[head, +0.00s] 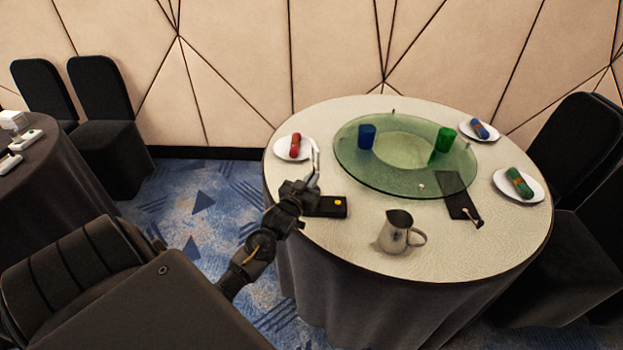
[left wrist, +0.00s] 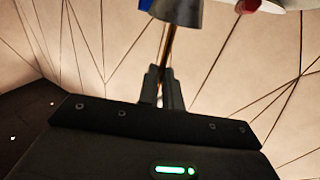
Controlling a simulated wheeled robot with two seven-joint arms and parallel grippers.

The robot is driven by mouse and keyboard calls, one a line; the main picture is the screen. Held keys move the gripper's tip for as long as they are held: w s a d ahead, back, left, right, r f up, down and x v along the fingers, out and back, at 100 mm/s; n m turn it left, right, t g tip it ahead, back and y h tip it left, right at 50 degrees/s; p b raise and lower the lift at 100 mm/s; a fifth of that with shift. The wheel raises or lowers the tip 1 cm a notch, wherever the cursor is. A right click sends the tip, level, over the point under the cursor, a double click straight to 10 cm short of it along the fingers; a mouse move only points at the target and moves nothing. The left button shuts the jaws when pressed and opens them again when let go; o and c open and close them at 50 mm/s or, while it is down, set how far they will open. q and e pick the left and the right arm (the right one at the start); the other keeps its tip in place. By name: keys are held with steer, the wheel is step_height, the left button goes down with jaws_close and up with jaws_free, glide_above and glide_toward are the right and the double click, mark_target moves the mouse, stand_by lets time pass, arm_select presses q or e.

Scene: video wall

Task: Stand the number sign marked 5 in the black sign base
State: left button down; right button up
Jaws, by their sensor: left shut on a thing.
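My left gripper (head: 313,180) is shut on the thin stem of the number sign (head: 317,158), above the left part of the table. In the head view the sign shows as a narrow pale strip, almost edge-on, so its number cannot be read. In the left wrist view the fingers (left wrist: 164,88) close around the gold-brown stem, and a grey piece of the sign (left wrist: 178,12) shows at the top edge. A low black block with a yellow spot (head: 327,207), seemingly the sign base, lies on the table just below the gripper, partly hidden by it. My right gripper is not in view.
The round table (head: 350,262) holds a glass turntable (head: 352,172) with a blue cup (head: 366,136) and green cup (head: 442,143). A metal pitcher (head: 394,232), a dark flat item (head: 459,204) and plates with rolled napkins stand around. The front cloth between block and pitcher is clear.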

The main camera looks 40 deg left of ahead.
arm_select(q)
steer(key=shift+f+b, duration=0.35)
steer(key=shift+f, duration=0.35)
steer(key=c, duration=1.5)
jaws_free()
steer(key=b+v, duration=0.1)
steer(key=v, duration=0.9)
steer(key=shift+s, duration=0.4)
